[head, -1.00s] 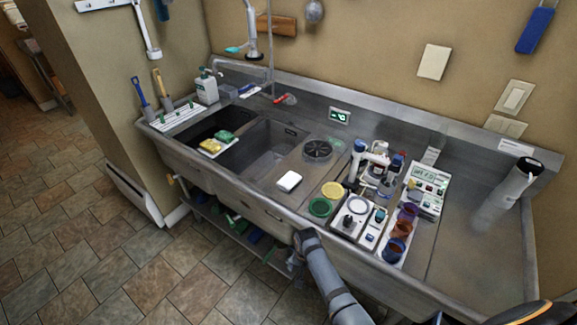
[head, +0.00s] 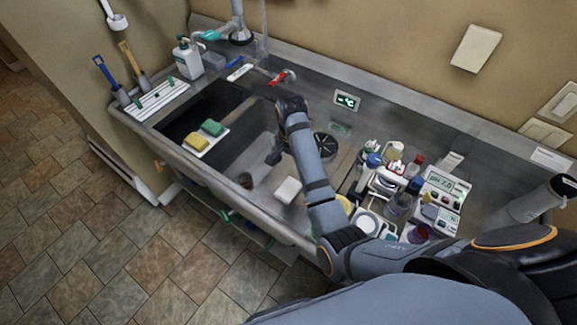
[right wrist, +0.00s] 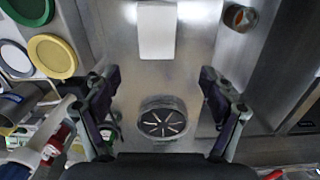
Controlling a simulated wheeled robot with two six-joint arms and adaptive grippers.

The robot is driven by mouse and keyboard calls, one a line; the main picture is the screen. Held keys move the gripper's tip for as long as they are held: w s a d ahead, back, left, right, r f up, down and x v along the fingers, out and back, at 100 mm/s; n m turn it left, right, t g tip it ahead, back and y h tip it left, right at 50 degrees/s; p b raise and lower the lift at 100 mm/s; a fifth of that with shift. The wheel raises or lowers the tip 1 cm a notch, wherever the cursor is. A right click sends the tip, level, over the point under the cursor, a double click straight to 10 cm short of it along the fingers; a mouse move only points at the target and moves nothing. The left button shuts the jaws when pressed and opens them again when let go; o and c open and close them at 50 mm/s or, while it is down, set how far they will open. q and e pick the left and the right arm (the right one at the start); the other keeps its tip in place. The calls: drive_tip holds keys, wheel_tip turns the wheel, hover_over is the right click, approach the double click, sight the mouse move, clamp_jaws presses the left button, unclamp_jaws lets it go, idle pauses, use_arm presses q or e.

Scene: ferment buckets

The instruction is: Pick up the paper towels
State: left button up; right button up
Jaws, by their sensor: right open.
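My left gripper is not in view.
A round drain grate (right wrist: 163,122) lies below my right gripper. A brown cup (head: 245,180) stands in the basin. Yellow and green sponges (head: 205,136) lie on a white tray at left. Instruments (head: 440,200) and jars crowd the right.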

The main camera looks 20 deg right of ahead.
sight(289, 188)
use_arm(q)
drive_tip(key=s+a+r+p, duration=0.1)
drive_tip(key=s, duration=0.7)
use_arm(e)
drive_tip(key=s+f, duration=0.2)
drive_tip(key=f, duration=0.1)
drive_tip(key=shift+s+a, duration=0.15)
drive_tip(key=shift+a, duration=0.25)
drive_tip(key=shift+w+d+f, duration=0.2)
drive_tip(key=shift+w+f, duration=0.3)
drive_tip(key=shift+f, duration=0.25)
drive_tip(key=shift+a+f+p, duration=0.25)
drive_tip(key=shift+f+p, duration=0.45)
drive_tip(key=shift+p, duration=0.2)
drive_tip(key=f, duration=0.2)
drive_tip(key=shift+s+a+f+p, duration=0.2)
drive_tip(key=shift+s+f+p, duration=0.05)
drive_tip(key=shift+f+p, duration=0.1)
drive_tip(key=shift+f, duration=0.5)
drive_tip(key=shift+w, duration=0.1)
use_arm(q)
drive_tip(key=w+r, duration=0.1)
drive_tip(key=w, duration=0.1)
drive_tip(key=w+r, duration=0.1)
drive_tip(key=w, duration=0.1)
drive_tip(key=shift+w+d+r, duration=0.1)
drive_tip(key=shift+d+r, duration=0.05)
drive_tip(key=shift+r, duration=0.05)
use_arm(e)
drive_tip(key=c, duration=0.8)
